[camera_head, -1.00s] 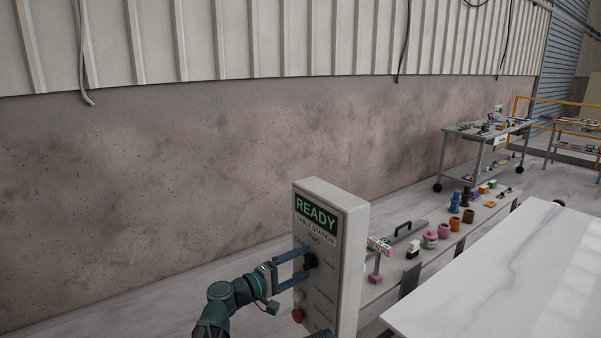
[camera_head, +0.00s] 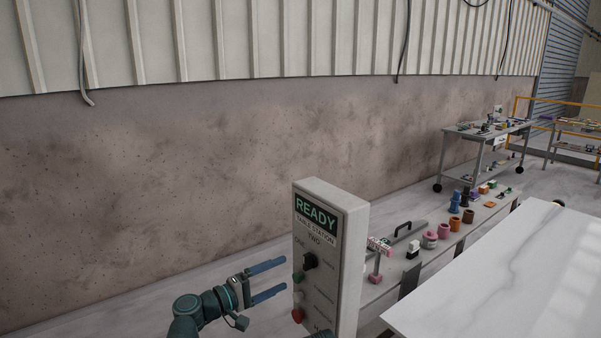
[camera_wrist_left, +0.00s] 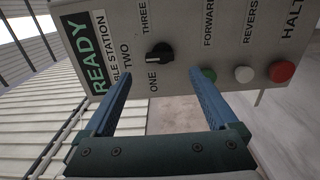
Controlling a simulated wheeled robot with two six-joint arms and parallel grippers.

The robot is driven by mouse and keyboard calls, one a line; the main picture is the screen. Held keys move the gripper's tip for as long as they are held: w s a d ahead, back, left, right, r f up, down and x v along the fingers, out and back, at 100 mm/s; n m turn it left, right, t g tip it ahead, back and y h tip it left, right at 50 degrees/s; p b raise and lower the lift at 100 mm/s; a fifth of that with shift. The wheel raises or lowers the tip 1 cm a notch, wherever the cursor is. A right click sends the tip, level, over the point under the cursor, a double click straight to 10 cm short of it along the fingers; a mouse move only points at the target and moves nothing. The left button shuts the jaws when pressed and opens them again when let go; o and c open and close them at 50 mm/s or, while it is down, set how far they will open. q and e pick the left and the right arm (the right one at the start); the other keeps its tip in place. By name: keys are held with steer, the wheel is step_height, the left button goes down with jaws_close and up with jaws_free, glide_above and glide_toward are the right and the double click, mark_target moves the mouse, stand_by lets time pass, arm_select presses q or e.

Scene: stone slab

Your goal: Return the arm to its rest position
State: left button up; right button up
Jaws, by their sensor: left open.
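My left gripper (camera_head: 268,280) is open and empty, with its two blue fingers pointing at the control box (camera_head: 352,250). It stands a little to the left of the box, apart from it in the head view. The box carries a green READY display (camera_head: 316,213) and a black rotary knob (camera_head: 310,261). In the left wrist view the knob (camera_wrist_left: 159,53) lies ahead, between the lines of the two fingers (camera_wrist_left: 160,98). A green button (camera_wrist_left: 208,75), a white button (camera_wrist_left: 244,74) and a red HALT button (camera_wrist_left: 282,71) line up beside it. My right gripper is not in view.
A white marble slab (camera_head: 510,285) fills the lower right. A low bench (camera_head: 470,222) with coloured parts runs behind the box. A wheeled cart (camera_head: 485,135) stands farther back. Open floor and a stained wall (camera_head: 150,190) lie to the left.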

mark_target(304, 263)
arm_select(q)
steer(key=v, duration=0.6)
steer(key=x, duration=1.3)
steer(key=shift+w+d, duration=0.2)
steer(key=shift+w, duration=0.05)
steer(key=shift+w+d, duration=0.15)
steer(key=shift+d, duration=0.1)
steer(key=n, duration=1.2)
steer(key=shift+a+f, duration=0.15)
steer(key=shift+a, duration=0.1)
